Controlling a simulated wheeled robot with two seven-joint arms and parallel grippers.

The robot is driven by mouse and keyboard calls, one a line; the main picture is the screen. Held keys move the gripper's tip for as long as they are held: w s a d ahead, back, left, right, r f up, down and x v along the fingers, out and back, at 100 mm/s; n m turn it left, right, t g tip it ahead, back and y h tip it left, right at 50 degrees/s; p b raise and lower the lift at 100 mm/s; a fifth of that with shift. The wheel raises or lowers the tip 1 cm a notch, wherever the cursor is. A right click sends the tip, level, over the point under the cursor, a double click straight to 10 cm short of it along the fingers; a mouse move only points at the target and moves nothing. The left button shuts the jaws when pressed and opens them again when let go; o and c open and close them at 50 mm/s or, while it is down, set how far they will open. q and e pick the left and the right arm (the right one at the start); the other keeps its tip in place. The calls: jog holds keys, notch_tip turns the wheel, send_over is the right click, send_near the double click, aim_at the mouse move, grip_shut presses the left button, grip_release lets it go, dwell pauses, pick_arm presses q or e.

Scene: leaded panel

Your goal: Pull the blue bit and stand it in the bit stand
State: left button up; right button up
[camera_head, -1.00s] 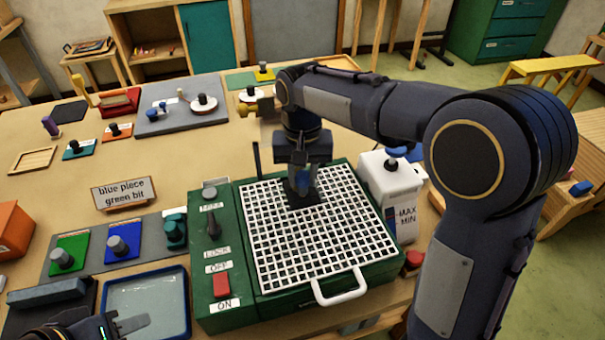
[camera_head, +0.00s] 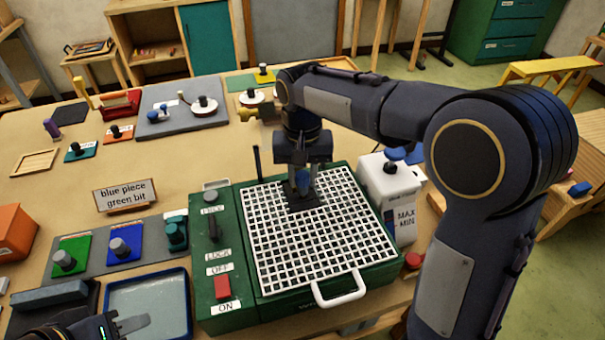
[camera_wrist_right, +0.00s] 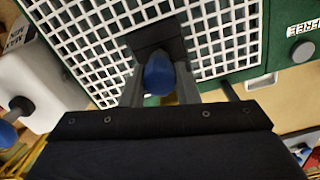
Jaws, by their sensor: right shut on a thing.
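My right gripper (camera_head: 303,182) points down over the white grid (camera_head: 330,245) of the green machine, near its back. It is shut on the blue bit (camera_wrist_right: 159,75), whose rounded blue top shows between the fingers in the right wrist view. A dark square piece (camera_wrist_right: 160,38) lies at the grid there. The bit's lower end is hidden. A grey strip (camera_head: 92,260) left of the machine carries a green plate, a blue plate and a teal piece; I cannot tell if this is the bit stand. My left gripper (camera_head: 128,326) is partly in view at the bottom left.
A blue-rimmed tray (camera_head: 148,303) lies in front of the strip. A white bottle (camera_head: 390,195) stands right of the grid. A sign (camera_head: 124,194) reads "blue piece green bit". The machine has a red switch (camera_head: 222,287) and a dark lever (camera_head: 214,229).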

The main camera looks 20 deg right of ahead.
jog(key=shift+r, duration=0.15)
jog(key=shift+r+p, duration=0.75)
jog(key=shift+p, duration=0.15)
jog(key=o, duration=0.5)
jog(key=c, duration=0.4)
